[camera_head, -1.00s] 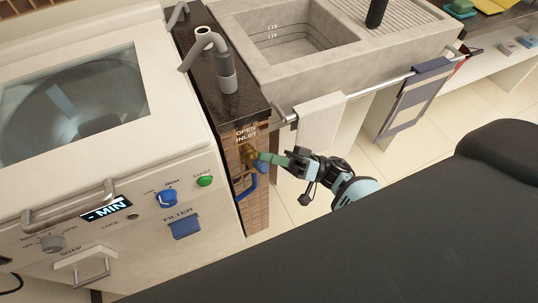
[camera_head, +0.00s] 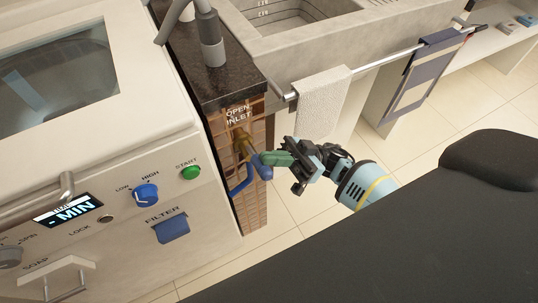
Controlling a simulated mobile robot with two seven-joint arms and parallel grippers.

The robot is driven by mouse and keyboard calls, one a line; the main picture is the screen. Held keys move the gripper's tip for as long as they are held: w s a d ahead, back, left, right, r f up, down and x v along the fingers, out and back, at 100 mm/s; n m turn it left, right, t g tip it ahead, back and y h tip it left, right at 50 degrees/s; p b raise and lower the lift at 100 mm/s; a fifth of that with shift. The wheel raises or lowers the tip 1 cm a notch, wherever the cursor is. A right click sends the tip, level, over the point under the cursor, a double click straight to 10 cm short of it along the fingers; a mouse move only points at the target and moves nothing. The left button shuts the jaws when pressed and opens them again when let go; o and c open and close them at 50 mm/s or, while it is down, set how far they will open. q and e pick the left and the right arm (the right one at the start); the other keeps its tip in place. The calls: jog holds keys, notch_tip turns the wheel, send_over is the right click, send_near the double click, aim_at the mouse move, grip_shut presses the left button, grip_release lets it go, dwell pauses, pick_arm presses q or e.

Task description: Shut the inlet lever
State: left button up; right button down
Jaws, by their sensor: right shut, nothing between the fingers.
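The inlet valve (camera_head: 243,142) is a brass fitting on the narrow brick wall, below the "OPEN INLET" label (camera_head: 238,114). A blue lever handle (camera_head: 261,169) shows just below and right of the brass. My right gripper (camera_head: 269,158) comes in from the right, its green fingers shut and empty. Their tips are at the lever and hide part of it; I cannot tell whether they touch it. My left gripper is not in view.
A washing machine (camera_head: 160,130) with knobs and a blue filter flap (camera_head: 172,228) stands close on the left. A blue pipe (camera_head: 240,186) runs below the valve. A towel (camera_head: 318,104) hangs on a rail at the right. Tiled floor (camera_head: 290,225) is open below.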

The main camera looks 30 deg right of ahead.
pick_arm(q)
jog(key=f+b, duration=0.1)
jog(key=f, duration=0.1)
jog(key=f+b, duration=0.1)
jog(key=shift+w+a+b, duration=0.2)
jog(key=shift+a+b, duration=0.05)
jog(key=shift+b, duration=0.1)
pick_arm(e)
jog(key=n+g, duration=0.1)
jog(key=n, duration=0.1)
jog(key=f+n+g, duration=0.1)
jog(key=n+g, duration=0.1)
jog(key=shift+s+f, duration=0.1)
jog(key=shift+s, duration=0.05)
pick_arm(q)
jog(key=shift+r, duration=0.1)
